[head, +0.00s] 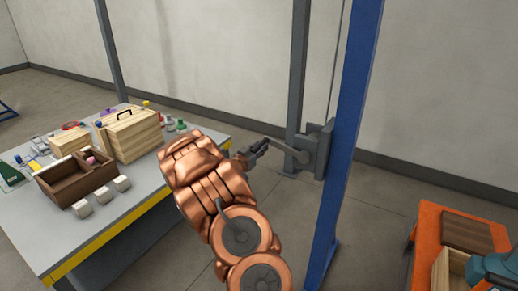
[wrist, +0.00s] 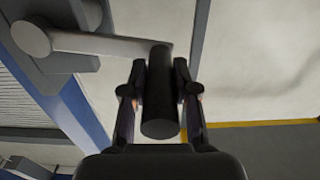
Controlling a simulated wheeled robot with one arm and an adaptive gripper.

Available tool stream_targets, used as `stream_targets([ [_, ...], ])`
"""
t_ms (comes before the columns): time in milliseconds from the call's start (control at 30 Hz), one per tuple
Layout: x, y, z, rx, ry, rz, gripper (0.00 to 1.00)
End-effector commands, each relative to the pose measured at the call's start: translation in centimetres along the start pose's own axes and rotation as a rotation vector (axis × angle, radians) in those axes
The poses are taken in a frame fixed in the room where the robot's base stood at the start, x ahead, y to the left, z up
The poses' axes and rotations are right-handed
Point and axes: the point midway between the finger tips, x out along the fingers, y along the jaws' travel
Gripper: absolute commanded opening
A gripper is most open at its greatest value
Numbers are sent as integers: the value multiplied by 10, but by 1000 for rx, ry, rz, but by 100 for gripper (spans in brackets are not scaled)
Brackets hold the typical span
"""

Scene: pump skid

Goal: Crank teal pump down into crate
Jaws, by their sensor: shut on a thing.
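The winch (head: 320,150) is a grey box on the blue post, and its crank arm (head: 285,149) reaches left toward my gripper (head: 252,152). In the wrist view my gripper (wrist: 158,100) is shut on the dark crank handle (wrist: 160,92), one finger on each side. The grey crank arm (wrist: 105,43) runs left from the handle to a round hub (wrist: 32,38). Part of a teal thing (head: 497,268), perhaps the pump, shows at the lower right edge of the head view, mostly cut off.
The blue post (head: 345,140) stands just right of my arm. A grey table (head: 125,205) at left holds wooden boxes (head: 132,133), a brown divided tray (head: 60,190) and small items. An orange cart (head: 425,245) with a brown board (head: 467,232) stands at lower right.

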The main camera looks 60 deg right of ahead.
Motion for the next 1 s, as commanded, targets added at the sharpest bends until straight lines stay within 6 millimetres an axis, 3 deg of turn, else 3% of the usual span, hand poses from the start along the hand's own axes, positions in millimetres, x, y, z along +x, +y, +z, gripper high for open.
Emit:
stream_targets([
  [167,0,0,0,0,0,0,0],
  [667,0,0,2,-10,-1,0,0],
  [1000,-1,0,29,-162,-5,-1,0],
])
